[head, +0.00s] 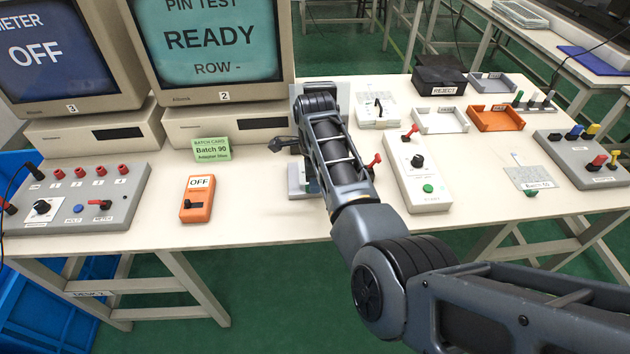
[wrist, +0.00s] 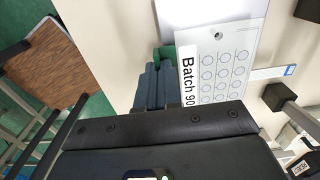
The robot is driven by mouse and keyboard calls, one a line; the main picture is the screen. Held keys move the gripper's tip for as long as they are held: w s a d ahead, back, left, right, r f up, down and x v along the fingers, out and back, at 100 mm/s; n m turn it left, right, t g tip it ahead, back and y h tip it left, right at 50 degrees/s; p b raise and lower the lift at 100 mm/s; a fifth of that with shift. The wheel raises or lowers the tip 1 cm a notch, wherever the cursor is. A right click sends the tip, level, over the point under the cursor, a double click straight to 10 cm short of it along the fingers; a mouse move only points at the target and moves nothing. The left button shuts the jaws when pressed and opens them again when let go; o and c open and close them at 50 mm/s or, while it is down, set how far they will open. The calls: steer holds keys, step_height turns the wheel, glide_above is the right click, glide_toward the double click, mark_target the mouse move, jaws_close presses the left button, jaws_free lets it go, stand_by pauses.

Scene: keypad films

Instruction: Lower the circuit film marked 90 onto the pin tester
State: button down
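In the head view, my arm hides most of the gripper and the film. A grey block (head: 297,182), perhaps part of the pin tester, shows beside my arm, and a red lever (head: 374,160) shows on its other side. I cannot tell whether the film touches anything below.
A white control box (head: 430,200) with a red lever and green button stands right of my arm. An orange meter (head: 198,200) and a Batch 90 card (head: 211,150) stand left. Another film (head: 528,177) lies right. The monitor (head: 212,40) reads PIN TEST READY.

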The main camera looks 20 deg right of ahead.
steer(key=shift+f+b, duration=0.5)
steer(key=shift+f, duration=0.3)
steer(key=c, duration=1.2)
jaws_free()
steer(key=shift+c, duration=0.2)
steer(key=shift+r, duration=0.15)
step_height(320, 180, up, 8)
steer(key=shift+f, duration=0.2)
steer(key=shift+a, duration=0.1)
